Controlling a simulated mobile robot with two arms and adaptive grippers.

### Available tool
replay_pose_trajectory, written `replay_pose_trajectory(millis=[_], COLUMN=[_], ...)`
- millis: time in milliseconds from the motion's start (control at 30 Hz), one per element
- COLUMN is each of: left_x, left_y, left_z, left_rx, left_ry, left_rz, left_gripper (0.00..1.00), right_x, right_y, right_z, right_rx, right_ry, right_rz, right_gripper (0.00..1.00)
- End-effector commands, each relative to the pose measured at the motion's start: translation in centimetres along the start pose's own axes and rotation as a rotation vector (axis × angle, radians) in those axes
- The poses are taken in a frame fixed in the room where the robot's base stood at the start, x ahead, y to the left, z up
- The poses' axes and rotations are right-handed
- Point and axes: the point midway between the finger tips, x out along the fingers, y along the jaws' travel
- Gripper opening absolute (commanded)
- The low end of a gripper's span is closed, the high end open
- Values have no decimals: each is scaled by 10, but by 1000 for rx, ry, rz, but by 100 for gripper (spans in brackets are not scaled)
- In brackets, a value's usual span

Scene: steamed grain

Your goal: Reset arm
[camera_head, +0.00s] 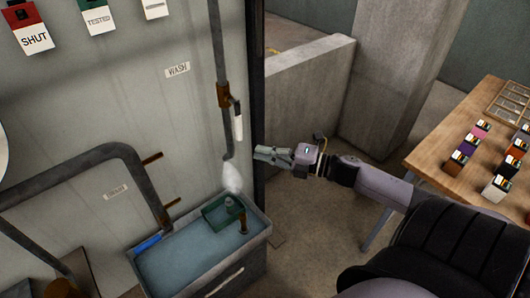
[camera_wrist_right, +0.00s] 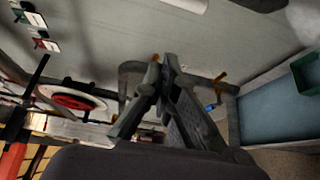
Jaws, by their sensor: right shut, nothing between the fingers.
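My right gripper (camera_head: 268,154) is shut and empty. Its arm comes in from the right and reaches left, with the fingertips near the dark right edge of the wall panel. The fingers are in the air, above and to the right of the water basin, touching nothing that I can see. In the right wrist view the closed fingers (camera_wrist_right: 160,75) meet at their tips with nothing between them. My left gripper is not in view.
The basin (camera_head: 262,262) of water holds a green container (camera_head: 212,222) and stands below a pipe (camera_head: 222,60) with white vapour or spray under it. A wooden table (camera_head: 425,158) with small coloured boxes is at the right. A low concrete wall (camera_head: 300,105) stands behind the gripper.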

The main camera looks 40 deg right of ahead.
Motion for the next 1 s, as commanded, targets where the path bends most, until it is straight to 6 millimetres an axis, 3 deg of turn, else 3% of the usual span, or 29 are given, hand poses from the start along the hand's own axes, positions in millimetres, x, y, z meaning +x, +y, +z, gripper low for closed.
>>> replay_pose_trajectory(millis=[500, 633, 767, 867, 1000], left_x=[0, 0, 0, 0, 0], left_y=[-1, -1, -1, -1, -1], left_z=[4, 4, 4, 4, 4], left_rx=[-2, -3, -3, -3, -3], left_ry=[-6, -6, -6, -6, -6], left_rz=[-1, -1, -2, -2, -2], left_gripper=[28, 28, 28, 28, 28], right_x=[0, -4, -21, -44, -83], right_y=[0, -19, -80, -150, -251], right_z=[0, 10, 33, 44, 34], right_rx=[1, 52, 215, 393, 637], right_ry=[-1, -49, -201, -358, -565], right_rz=[0, -18, -75, -143, -247], right_gripper=[0, 0, 0, 0, 0])
